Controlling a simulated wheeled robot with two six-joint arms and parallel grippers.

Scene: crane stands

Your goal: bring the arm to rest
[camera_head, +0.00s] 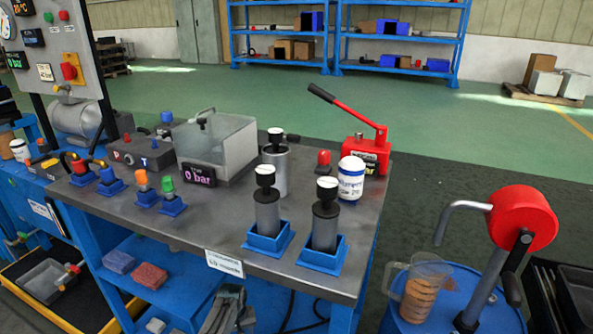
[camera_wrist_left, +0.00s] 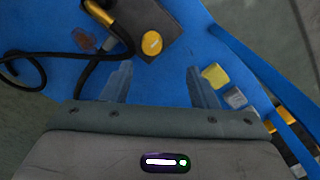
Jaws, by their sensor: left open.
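My left gripper (camera_wrist_left: 160,85) shows in the left wrist view with its two grey fingers spread apart. Nothing is between the fingers except the view of a blue surface (camera_wrist_left: 165,78) beyond. A dark block with a round yellow cap (camera_wrist_left: 152,43) and a black hose (camera_wrist_left: 85,62) lie past the fingertips. I cannot make out my left arm for sure in the head view.
The grey bench (camera_head: 215,221) carries two cylinders in blue stands (camera_head: 322,255), a clear-walled tank (camera_head: 218,140) and a red hand pump (camera_head: 365,150). A blue drum (camera_head: 455,300) with a jug (camera_head: 420,285) and red crank pump (camera_head: 522,218) stands right. Green floor behind is open.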

